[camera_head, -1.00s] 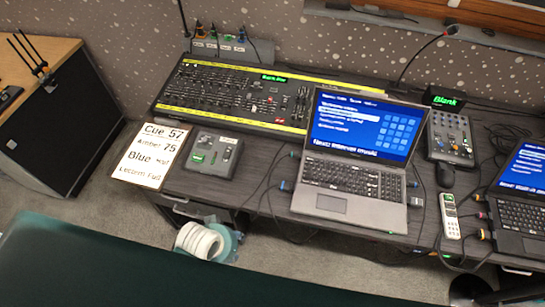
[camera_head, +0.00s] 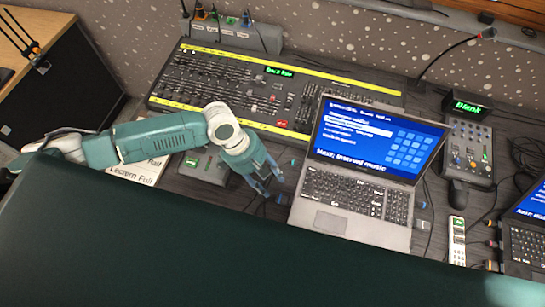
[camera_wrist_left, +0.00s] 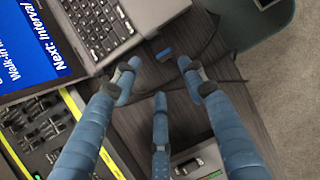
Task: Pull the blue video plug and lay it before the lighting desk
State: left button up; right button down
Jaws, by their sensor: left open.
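The blue video plug (camera_head: 282,199) sits at the left side of the open laptop (camera_head: 352,180), with dark cables beside it. In the left wrist view the blue plug (camera_wrist_left: 166,54) shows just beyond the fingertips, near the laptop's corner. My left gripper (camera_head: 272,185) is open and empty, left of the laptop, its fingers pointing toward the plug. In the wrist view its fingers (camera_wrist_left: 159,70) are spread, with the plug not between them. The lighting desk (camera_head: 215,78), a fader board with yellow edges, lies behind. My right gripper is not in view.
A small grey box (camera_head: 206,166) and a printed cue card (camera_head: 150,170) lie partly under my left arm. Loose cables cross the table between the box and the laptop.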

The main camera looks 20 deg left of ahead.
aim_at(279, 198)
pick_arm(q)
jog(key=f+b, duration=0.1)
jog(key=b, duration=0.1)
jog(key=f+b, duration=0.1)
jog(key=s+d+f+b, duration=0.1)
jog(key=b, duration=0.1)
jog(key=shift+s+d+f+b, duration=0.1)
jog(key=shift+f+b, duration=0.2)
jog(key=shift+b, duration=0.05)
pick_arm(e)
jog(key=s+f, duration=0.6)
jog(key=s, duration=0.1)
pick_arm(q)
jog(key=shift+d+f+b, duration=0.15)
jog(key=shift+f+b, duration=0.4)
jog(key=shift+b, duration=0.05)
jog(key=shift+d+x, duration=0.2)
jog(key=shift+x, duration=0.95)
jog(key=shift+d+f, duration=0.1)
jog(key=shift+f, duration=0.2)
jog(key=shift+d+f, duration=0.1)
jog(key=shift+f, duration=0.05)
jog(key=c, duration=0.8)
grip_shut()
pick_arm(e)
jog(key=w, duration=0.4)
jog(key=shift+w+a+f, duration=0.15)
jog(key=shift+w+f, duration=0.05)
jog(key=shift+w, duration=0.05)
